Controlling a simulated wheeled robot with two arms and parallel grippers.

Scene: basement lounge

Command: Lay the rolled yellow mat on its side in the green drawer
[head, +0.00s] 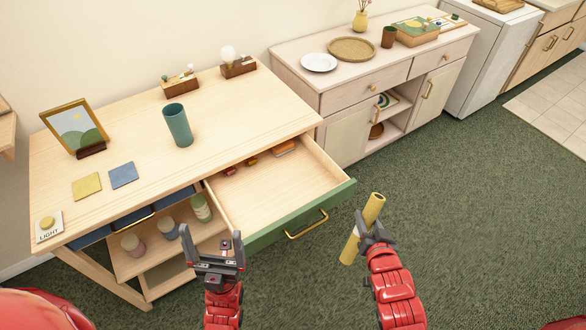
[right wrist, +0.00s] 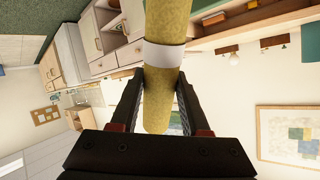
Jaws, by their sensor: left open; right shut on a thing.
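The rolled yellow mat (head: 372,212) is a slim roll held tilted in my right gripper (head: 372,238), to the right of the drawer and over the carpet. In the right wrist view the mat (right wrist: 168,100) has a white band (right wrist: 164,54), and both fingers are closed on it below the band. The green drawer (head: 300,217) is pulled open from the wooden desk; its green front has a brass handle. A few small items lie at its back, and the front part of its floor is bare. My left gripper (head: 217,254) is open and empty, in front of the drawer's left side.
The desk top (head: 230,120) holds a teal cup (head: 178,125), a picture frame (head: 75,130) and two coasters. Several bottles stand on the shelf under it. A pale cabinet (head: 365,85) with a white plate (head: 319,62) stands behind right. Green carpet (head: 460,200) is clear at right.

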